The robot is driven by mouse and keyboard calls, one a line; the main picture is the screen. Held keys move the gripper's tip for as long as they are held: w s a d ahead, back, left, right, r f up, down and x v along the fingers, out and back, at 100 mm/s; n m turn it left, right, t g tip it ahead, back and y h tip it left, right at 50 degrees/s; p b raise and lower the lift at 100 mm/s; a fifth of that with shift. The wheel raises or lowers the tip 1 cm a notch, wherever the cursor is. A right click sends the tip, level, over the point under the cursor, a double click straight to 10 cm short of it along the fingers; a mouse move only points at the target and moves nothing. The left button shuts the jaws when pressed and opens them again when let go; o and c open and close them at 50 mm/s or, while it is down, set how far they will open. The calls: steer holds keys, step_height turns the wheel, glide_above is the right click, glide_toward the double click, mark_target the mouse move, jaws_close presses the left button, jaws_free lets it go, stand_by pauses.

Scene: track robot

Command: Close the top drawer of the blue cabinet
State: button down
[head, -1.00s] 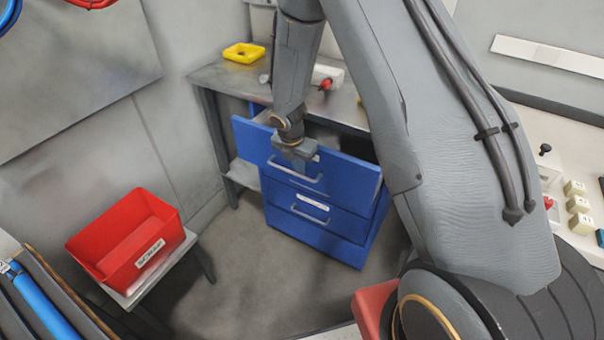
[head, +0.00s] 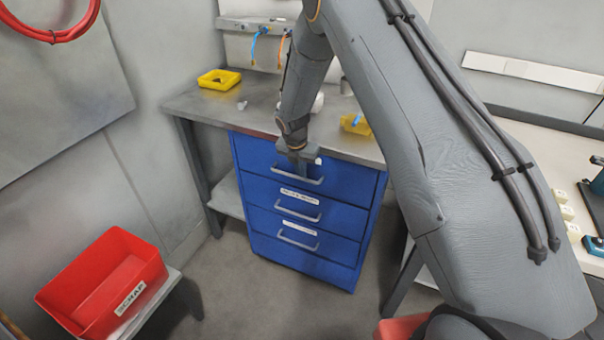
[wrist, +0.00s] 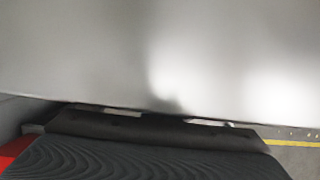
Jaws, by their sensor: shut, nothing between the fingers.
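The blue cabinet (head: 322,277) stands under the workbench. Its top drawer (head: 345,183) looks flush with the cabinet front, level with the drawers below it. The top drawer's handle (head: 312,182) runs across the middle of its front. My gripper (head: 299,166) is shut and empty, low in front of the top drawer's face just above the handle. It seems to touch or nearly touch the face; I cannot tell which. The arm hides the fingers in part. In the wrist view a blurred grey surface fills most of the picture and the fingertips are not clear.
The grey workbench (head: 192,104) is above the cabinet, with a yellow tray (head: 219,80) and a yellow bin (head: 356,124) on it. A red scrap bin (head: 85,312) sits on a low stand at the left. The floor (head: 228,285) before the cabinet is clear.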

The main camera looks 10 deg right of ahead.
steer(key=shift+w+d+r, duration=0.15)
steer(key=shift+w+d, duration=0.15)
steer(key=shift+w, duration=0.1)
steer(key=shift+r, duration=0.1)
steer(key=p+v, duration=0.2)
steer(key=v, duration=0.2)
steer(key=p+v, duration=0.3)
steer(key=v, duration=0.2)
steer(key=shift+s+a, duration=0.2)
steer(key=s+d+r+m+b, duration=0.1)
steer(key=s+d+r+m, duration=0.35)
steer(key=s+m, duration=0.35)
steer(key=s+d+r+m+b, duration=0.2)
steer(key=s+d+r+m, duration=0.1)
steer(key=s+r+m, duration=0.4)
steer(key=s+d+m+g+y+b, duration=0.1)
steer(key=s+d+m+b, duration=0.1)
steer(key=s+m, duration=1.2)
steer(key=s+d, duration=0.1)
steer(key=s, duration=0.3)
steer(key=shift+r+m, duration=0.3)
steer(key=shift+m, duration=0.1)
